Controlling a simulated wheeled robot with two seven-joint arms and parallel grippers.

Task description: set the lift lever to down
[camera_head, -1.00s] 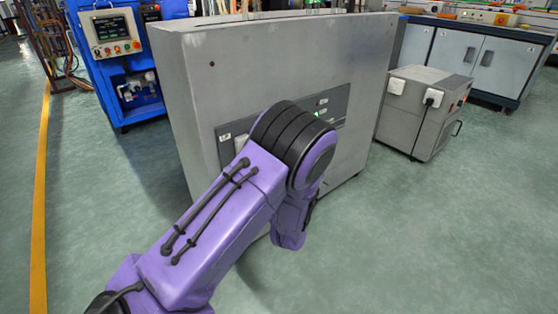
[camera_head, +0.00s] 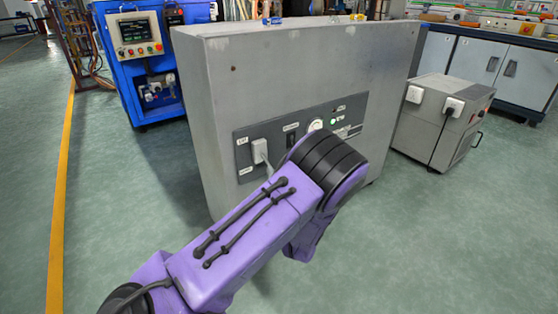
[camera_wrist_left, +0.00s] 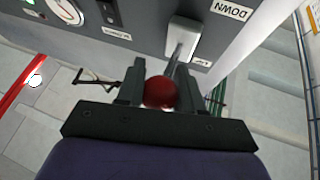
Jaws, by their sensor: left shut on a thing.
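The lift lever has a pale base plate (camera_wrist_left: 184,36), a thin grey rod and a red ball knob (camera_wrist_left: 161,92). In the left wrist view my left gripper (camera_wrist_left: 158,84) is shut on the knob, one dark finger on each side. An upside-down DOWN label (camera_wrist_left: 231,9) is beside the plate, and a smaller label is near the rod. In the head view the pale plate (camera_head: 261,151) shows on the cabinet's dark control panel (camera_head: 243,178). My purple left arm hides the gripper and knob there. My right gripper is not in view.
The panel is on a large grey cabinet (camera_head: 221,75). Its switch (camera_head: 290,139) and round gauge (camera_head: 316,125) are right of the lever. A blue machine (camera_head: 122,78) stands behind at left, a smaller grey box (camera_head: 436,115) at right. Green floor in front is clear.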

